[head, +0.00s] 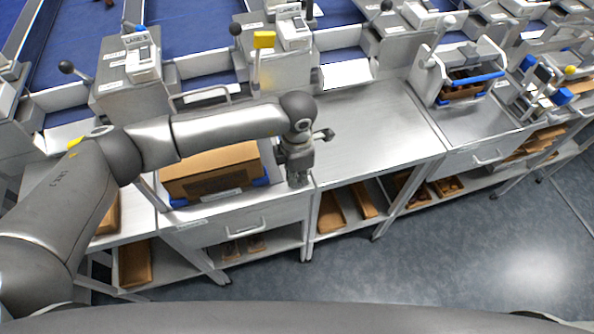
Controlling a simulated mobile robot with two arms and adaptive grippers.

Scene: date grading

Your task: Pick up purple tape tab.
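I cannot make out a purple tape tab in the head view. My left arm reaches in from the left, and its gripper (298,178) points down at the right edge of a cardboard box (212,170). The box sits on the steel bench in a blue-cornered holder. The gripper's fingers are small and dark here, so I cannot tell whether they are open or shut, or whether they touch anything. My arm hides part of the box's far side. My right gripper is not in view.
A bare steel bench top (375,125) lies right of the gripper. A grey-framed machine with a blue bar (472,83) stands further right. Lane units with black-knobbed levers and a yellow tag (264,40) line the back. Brown boxes lie on the shelves below.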

